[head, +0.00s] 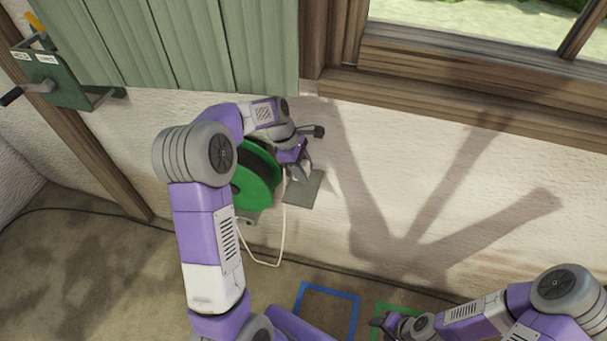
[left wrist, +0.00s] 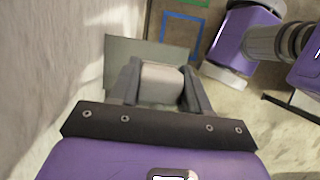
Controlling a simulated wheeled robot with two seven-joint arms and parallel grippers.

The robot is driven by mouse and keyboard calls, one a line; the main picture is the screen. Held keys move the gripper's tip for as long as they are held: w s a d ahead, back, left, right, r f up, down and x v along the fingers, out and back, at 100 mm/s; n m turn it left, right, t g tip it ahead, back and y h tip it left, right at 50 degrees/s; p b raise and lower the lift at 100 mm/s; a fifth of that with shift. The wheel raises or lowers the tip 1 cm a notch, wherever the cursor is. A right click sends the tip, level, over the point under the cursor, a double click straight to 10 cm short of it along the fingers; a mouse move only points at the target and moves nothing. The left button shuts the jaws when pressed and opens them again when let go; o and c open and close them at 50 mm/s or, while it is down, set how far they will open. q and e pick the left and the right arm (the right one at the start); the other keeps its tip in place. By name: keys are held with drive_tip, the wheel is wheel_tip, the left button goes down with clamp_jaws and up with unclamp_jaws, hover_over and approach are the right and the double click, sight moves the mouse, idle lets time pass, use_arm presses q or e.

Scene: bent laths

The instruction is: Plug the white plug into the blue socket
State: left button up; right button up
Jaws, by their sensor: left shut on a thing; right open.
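My left gripper (head: 302,174) is at the wall beside the green reel, in front of a grey plate (head: 312,192). In the left wrist view my left gripper (left wrist: 160,88) is shut on a pale block, the white plug (left wrist: 162,76), with the grey plate (left wrist: 120,55) beyond it. Whether the plug touches the plate cannot be told. A white cord (head: 283,225) hangs in a loop below the gripper. No blue socket can be made out in either view. My right gripper (head: 377,321) is open and empty, low over the floor.
A green cable reel (head: 243,190) stands behind my left arm. Blue (head: 328,288) and green (head: 400,306) outlines mark the floor. A dark cable (head: 150,228) runs along the floor. A green crank box (head: 52,80) is at upper left, beside a green shutter (head: 180,45).

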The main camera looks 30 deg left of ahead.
use_arm(q)
drive_tip(key=s+d+p, duration=0.1)
drive_tip(key=s+d, duration=0.1)
drive_tip(key=s, duration=0.7)
drive_tip(key=s+d, duration=0.2)
drive_tip(key=s, duration=0.8)
drive_tip(key=shift+d+f+p, duration=0.2)
drive_tip(key=shift+d+p, duration=0.05)
drive_tip(key=shift+p, duration=0.15)
drive_tip(key=shift+f, duration=0.1)
drive_tip(key=w+d+f+m+g+y, duration=0.2)
drive_tip(key=w+d+f+m, duration=0.1)
drive_tip(key=f+m, duration=0.6)
drive_tip(key=w+d+f+m+g+y, duration=0.2)
drive_tip(key=w+d+f+m+g, duration=0.1)
drive_tip(key=f+m, duration=0.7)
drive_tip(key=shift+w+d+f+m+g, duration=0.3)
drive_tip(key=shift+w+d+m, duration=0.1)
drive_tip(key=shift+m, duration=0.4)
